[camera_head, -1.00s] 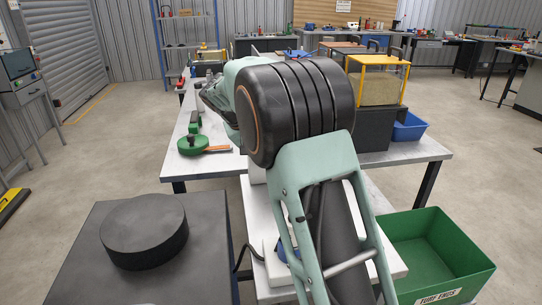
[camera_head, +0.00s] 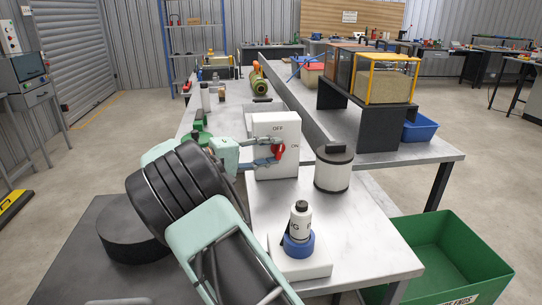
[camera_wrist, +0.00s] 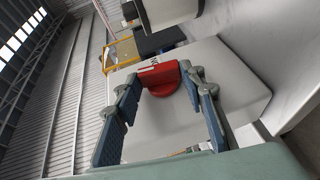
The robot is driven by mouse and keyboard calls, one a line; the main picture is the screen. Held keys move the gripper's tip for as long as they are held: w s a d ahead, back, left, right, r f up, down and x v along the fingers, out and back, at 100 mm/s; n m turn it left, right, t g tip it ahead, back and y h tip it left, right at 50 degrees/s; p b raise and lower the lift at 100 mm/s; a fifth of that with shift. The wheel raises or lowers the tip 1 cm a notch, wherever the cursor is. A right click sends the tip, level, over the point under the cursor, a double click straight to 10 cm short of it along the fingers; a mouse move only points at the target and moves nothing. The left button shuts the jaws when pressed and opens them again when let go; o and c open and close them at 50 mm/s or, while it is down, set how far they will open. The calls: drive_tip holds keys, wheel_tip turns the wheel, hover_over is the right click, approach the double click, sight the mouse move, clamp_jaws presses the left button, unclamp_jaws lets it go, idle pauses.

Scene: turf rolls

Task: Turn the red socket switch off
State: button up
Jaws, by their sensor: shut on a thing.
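The red switch knob (camera_head: 279,151) is on the front face of a white box (camera_head: 262,171) standing on the grey bench. The box face has OFF printed above the knob and ON to its right. My gripper (camera_head: 274,153) reaches in from the left and is shut on the red knob. In the wrist view the red knob (camera_wrist: 166,80) lies between the fingertips of my gripper (camera_wrist: 165,84), one finger on each side. The fingers partly cover the knob, so I cannot tell exactly which label it points to.
A white canister with a dark lid (camera_head: 333,169) stands right of the box. A white bottle in a blue ring (camera_head: 299,232) stands on a white base in front. A green bin (camera_head: 450,250) is at lower right. A dark round block (camera_head: 130,238) sits at left.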

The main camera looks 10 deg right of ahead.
drive_tip(key=shift+f+n+h+b, duration=0.3)
drive_tip(key=shift+h+b, duration=0.15)
drive_tip(key=shift+h, duration=0.35)
drive_tip(key=shift+d+r, duration=0.1)
drive_tip(key=o, duration=1.2)
drive_tip(key=shift+c, duration=0.2)
drive_tip(key=v, duration=1.2)
drive_tip(key=shift+s+f, duration=0.2)
drive_tip(key=shift+r, duration=0.1)
